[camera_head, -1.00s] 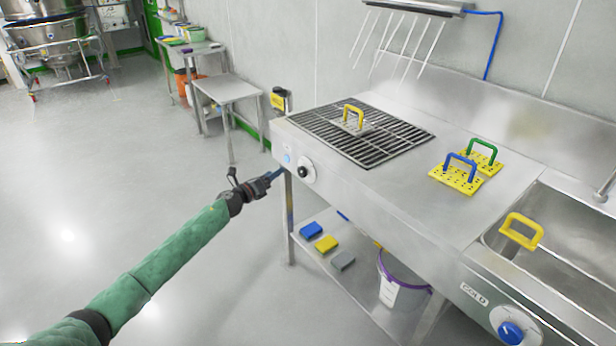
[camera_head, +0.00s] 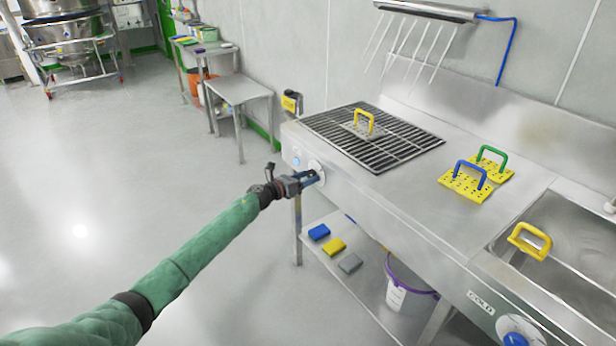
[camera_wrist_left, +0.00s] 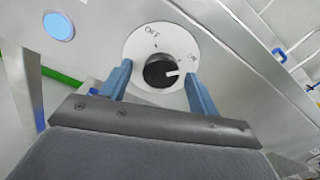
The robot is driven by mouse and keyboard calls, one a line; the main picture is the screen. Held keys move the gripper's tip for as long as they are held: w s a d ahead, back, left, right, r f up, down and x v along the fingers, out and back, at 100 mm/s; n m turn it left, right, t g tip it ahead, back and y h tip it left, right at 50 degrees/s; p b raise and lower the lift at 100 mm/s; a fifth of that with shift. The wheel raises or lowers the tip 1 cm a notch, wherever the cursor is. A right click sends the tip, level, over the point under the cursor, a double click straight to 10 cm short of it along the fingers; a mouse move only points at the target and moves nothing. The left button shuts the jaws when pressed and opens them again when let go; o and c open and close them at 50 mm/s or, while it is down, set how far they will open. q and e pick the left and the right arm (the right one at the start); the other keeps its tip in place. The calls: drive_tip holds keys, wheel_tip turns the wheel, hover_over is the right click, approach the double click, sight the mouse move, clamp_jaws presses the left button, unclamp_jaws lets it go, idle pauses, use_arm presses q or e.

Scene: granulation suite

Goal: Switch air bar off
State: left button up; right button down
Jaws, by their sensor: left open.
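The air bar (camera_head: 430,8) is a metal bar on the back wall, with several thin white streaks slanting down from it. A black rotary knob (camera_wrist_left: 160,71) sits on a round white dial plate (camera_wrist_left: 138,42) on the front panel of the steel bench. The plate reads OFF at upper left and ON at the right. The knob's white mark points right, toward ON. My left gripper (camera_head: 318,178) is open at the dial. In the left wrist view its blue fingers (camera_wrist_left: 158,85) stand on either side of the knob, and contact is unclear. My right gripper is not in view.
A lit blue button (camera_wrist_left: 59,26) is left of the dial. The bench top holds a black grate (camera_head: 400,140), yellow plates with blue and green handles (camera_head: 465,186), and a sink (camera_head: 575,235) at right. A lower shelf (camera_head: 325,262) holds several coloured blocks. Open floor lies at left.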

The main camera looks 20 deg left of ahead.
use_arm(q)
drive_tip(key=shift+w+d, duration=0.25)
drive_tip(key=shift+w, duration=0.05)
drive_tip(key=shift+c, duration=0.4)
drive_tip(key=c, duration=0.9)
